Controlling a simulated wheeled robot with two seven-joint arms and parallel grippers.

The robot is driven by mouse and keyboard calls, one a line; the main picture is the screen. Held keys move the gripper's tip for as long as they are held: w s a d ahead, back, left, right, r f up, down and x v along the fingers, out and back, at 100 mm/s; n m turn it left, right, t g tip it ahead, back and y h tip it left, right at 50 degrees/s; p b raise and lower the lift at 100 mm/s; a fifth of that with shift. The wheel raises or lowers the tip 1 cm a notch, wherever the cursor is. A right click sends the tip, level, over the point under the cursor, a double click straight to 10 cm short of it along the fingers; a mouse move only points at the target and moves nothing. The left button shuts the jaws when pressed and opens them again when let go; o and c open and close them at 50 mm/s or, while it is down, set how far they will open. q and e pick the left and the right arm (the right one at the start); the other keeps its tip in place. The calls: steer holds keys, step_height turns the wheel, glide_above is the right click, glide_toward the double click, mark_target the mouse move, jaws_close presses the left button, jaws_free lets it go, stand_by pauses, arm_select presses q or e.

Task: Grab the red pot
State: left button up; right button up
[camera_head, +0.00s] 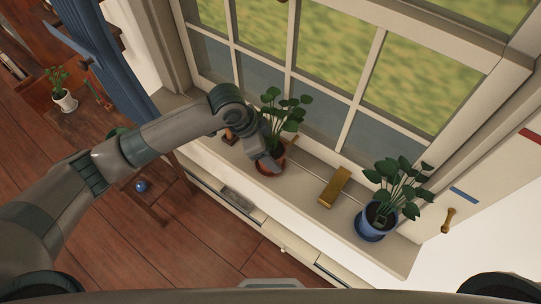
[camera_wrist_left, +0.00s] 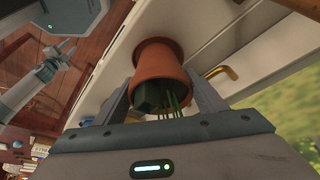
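The red pot is a terracotta pot (camera_head: 270,167) with a leafy green plant, on the window sill in the head view. In the left wrist view the pot (camera_wrist_left: 160,62) is between the two fingers, its rim towards the camera and stems showing. My left gripper (camera_head: 268,158) comes down at the pot from the left. In its wrist view the gripper (camera_wrist_left: 160,85) has one finger on each side of the pot, very close to it. I cannot tell whether they press on it.
On the sill, a gold block (camera_head: 334,187) lies right of the pot, and a blue pot (camera_head: 376,221) with a plant stands further right. A small brown object (camera_head: 230,136) is left of it. The window (camera_head: 290,75) rises close behind. Wooden floor (camera_head: 190,262) lies in front.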

mark_target(275, 148)
arm_select(q)
steer(key=shift+w+r, duration=0.1)
steer(key=c, duration=0.6)
steer(key=shift+c, duration=0.2)
steer(key=shift+r+b, duration=0.45)
steer(key=shift+r, duration=0.35)
step_height(275, 148, up, 2)
steer(key=shift+r+b, duration=0.15)
steer(key=shift+b, duration=0.4)
steer(key=s+d+r+b, duration=0.2)
steer(key=s+d+r, duration=0.3)
steer(key=s, duration=0.5)
step_height(275, 148, up, 2)
steer(key=shift+s+d+r+b, duration=0.1)
steer(key=shift+s+d+b, duration=0.15)
steer(key=shift+b, duration=0.05)
